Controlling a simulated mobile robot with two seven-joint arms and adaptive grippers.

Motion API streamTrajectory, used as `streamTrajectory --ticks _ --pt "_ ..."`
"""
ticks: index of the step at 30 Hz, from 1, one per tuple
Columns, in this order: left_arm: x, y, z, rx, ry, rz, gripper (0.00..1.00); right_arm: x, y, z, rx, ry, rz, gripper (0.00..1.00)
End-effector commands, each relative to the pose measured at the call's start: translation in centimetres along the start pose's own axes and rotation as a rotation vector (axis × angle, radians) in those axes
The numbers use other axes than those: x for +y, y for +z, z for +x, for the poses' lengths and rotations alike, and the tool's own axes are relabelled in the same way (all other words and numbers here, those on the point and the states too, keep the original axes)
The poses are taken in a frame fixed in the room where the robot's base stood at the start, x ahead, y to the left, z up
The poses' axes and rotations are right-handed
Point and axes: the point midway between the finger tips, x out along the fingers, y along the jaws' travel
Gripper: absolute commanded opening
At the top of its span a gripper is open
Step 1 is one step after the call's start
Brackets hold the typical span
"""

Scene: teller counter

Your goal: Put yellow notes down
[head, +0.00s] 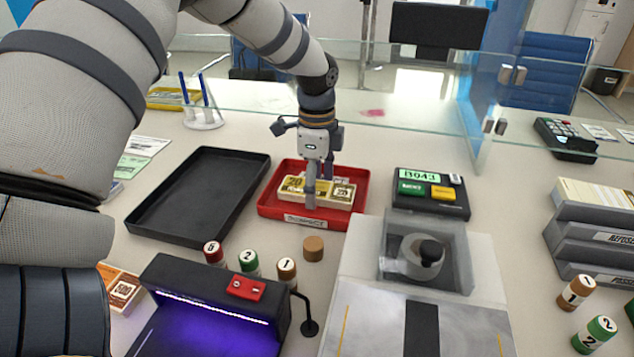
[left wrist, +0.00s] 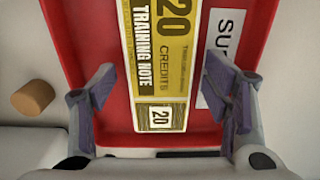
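The yellow notes (head: 294,184), a bundle marked 20, lie in the red tray (head: 268,204) behind the counter's front devices. My left gripper (head: 312,200) points down over this tray and partly hides the bundle. In the left wrist view, the yellow notes (left wrist: 160,70) lie between the two spread fingers of my left gripper (left wrist: 160,85), with red tray floor (left wrist: 85,30) showing on both sides. The fingers look open, with a gap at each side of the bundle's near end. My right gripper is not in view.
An empty black tray (head: 165,231) is left of the red tray. A lit counterfeit-check device (head: 215,315), several numbered cylinders (head: 248,262) and a brown cylinder (head: 313,248) stand in front. A glass screen (head: 400,95) runs behind.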

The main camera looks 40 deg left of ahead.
Motion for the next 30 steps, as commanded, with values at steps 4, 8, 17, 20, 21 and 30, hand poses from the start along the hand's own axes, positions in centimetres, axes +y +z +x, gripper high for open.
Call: streamTrajectory --ticks 4,8,17,20,21,30 --pt "0.0 0.0 0.0 0.000 0.000 0.000 0.69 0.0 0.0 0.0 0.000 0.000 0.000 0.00" --pt "-0.1 -0.1 -1.3 0.002 -0.004 0.000 0.69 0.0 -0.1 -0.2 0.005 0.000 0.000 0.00" --pt "-0.1 0.0 -9.4 0.002 -0.008 0.000 0.69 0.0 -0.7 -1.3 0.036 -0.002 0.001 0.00" --pt "-0.1 0.0 -11.1 0.001 -0.003 -0.001 0.69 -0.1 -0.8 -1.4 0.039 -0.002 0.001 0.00" --pt "-0.1 0.0 -11.6 0.001 -0.003 -0.001 0.69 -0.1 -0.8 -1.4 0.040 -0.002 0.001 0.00" --pt "0.0 0.0 -12.3 -0.001 0.002 0.000 0.69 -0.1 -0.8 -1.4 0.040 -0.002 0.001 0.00"
